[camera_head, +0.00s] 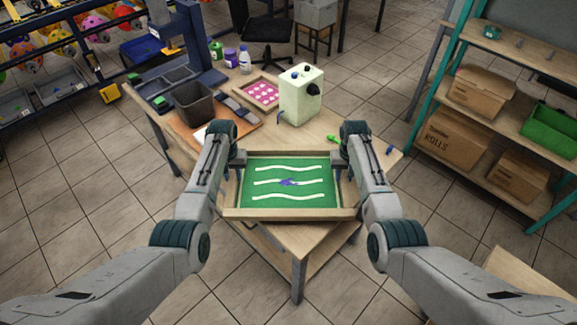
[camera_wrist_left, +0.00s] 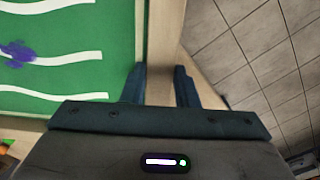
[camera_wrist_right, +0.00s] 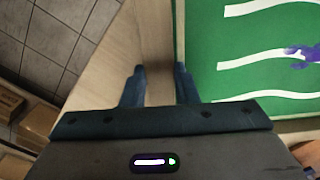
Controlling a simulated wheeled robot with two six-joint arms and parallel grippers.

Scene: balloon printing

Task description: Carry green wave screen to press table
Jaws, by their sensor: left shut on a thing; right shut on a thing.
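The green wave screen (camera_head: 270,197) is a wooden-framed green panel with white wavy lines and a purple smear near its middle. It is held level between my two arms, over the near edge of the wooden table (camera_head: 322,128). My left gripper (camera_wrist_left: 160,88) is shut on the frame's left side bar; the green panel (camera_wrist_left: 60,85) shows beside it. My right gripper (camera_wrist_right: 158,88) is shut on the right side bar, with the green panel (camera_wrist_right: 250,70) beside it. In the head view the fingertips are hidden by the wrists. Whether the frame touches the table is unclear.
On the table stand a pale green box-shaped machine (camera_head: 301,95), a pink dotted screen (camera_head: 262,93), a dark bin (camera_head: 194,103), a blue press (camera_head: 182,50) and several bottles (camera_head: 244,62). Shelves with cardboard boxes (camera_head: 457,137) and a green crate (camera_head: 551,130) stand at right.

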